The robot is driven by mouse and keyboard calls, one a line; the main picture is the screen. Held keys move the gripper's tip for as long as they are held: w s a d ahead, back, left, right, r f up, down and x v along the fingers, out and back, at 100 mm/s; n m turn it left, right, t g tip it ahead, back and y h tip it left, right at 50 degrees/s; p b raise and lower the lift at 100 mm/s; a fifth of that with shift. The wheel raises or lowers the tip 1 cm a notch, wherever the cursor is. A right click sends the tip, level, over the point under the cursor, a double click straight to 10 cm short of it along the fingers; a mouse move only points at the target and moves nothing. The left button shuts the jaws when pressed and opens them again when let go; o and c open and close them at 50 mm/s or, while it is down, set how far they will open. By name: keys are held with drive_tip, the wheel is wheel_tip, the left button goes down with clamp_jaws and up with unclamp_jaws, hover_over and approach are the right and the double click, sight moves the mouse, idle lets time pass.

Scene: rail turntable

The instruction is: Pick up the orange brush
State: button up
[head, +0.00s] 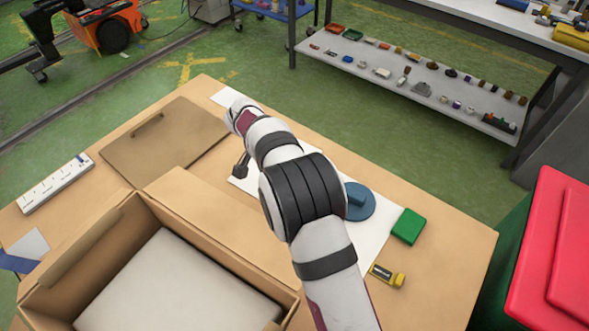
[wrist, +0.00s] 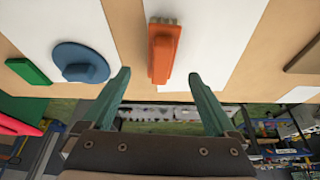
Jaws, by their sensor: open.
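The orange brush (wrist: 162,52) lies on a white sheet (wrist: 195,40) in the wrist view, with its pale bristle end at the top of the picture. My gripper (wrist: 158,74) is open, with one teal finger on each side of the brush's lower end in the picture. I see no contact, and the gap in height between fingers and brush is hard to judge. In the head view my arm covers the spot, and the brush is hidden.
A blue disc with a raised handle (head: 357,202) and a green block (head: 408,226) lie to the arm's right. A yellow item (head: 387,275) lies nearer. An open cardboard box (head: 100,225) stands at lower left. A flat brown board (head: 165,145) lies behind the box.

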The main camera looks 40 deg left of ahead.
drive_tip(key=x, duration=0.7)
drive_tip(key=shift+a+f, duration=0.1)
clamp_jaws()
